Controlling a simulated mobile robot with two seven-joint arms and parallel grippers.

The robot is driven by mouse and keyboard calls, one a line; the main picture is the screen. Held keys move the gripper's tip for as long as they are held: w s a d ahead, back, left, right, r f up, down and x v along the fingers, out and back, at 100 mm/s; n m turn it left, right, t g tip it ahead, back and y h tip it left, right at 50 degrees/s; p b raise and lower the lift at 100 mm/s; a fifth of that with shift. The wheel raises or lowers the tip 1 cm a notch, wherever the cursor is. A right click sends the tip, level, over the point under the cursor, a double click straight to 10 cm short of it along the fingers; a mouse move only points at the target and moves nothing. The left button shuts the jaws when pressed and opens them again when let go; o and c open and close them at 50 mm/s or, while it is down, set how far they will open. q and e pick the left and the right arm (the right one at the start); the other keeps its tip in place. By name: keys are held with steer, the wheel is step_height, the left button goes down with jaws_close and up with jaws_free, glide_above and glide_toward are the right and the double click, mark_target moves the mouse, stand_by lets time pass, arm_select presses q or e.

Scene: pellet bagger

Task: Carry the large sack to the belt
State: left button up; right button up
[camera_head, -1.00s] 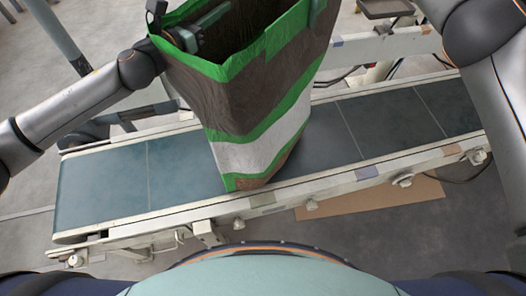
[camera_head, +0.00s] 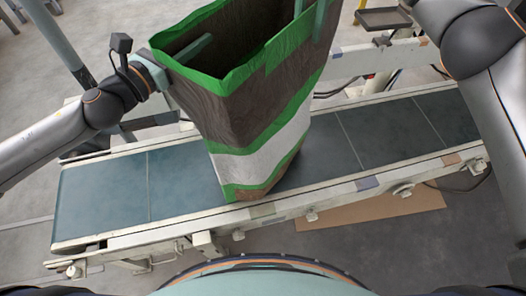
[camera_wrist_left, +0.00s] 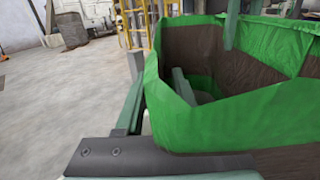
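The large sack (camera_head: 225,110) is brown with green edges and a white band. It stands upright, leaning slightly, on the belt (camera_head: 105,188), its base near the front rail. Its top is open. My left gripper (camera_head: 178,62) is at the sack's left top rim, with one finger inside. In the left wrist view its fingers are apart, on either side of the green rim (camera_wrist_left: 158,100). My right gripper (camera_head: 309,12) is at the sack's far right rim. Its two fingers show apart there, and its body is out of frame.
A pale conveyor frame with knobs and brackets (camera_head: 310,215) runs along the belt's front. The belt is clear on both sides of the sack. A brown sheet (camera_head: 370,210) lies on the floor. A small dark tray (camera_head: 383,18) stands behind. A yellow ladder (camera_wrist_left: 135,22) is further off.

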steer(key=shift+r, duration=0.1)
arm_select(q)
steer(key=v, duration=0.4)
steer(key=shift+s+a, duration=0.2)
steer(key=shift+s, duration=0.15)
arm_select(e)
step_height(320, 180, up, 12)
steer(key=shift+f, duration=0.1)
stand_by(0.6)
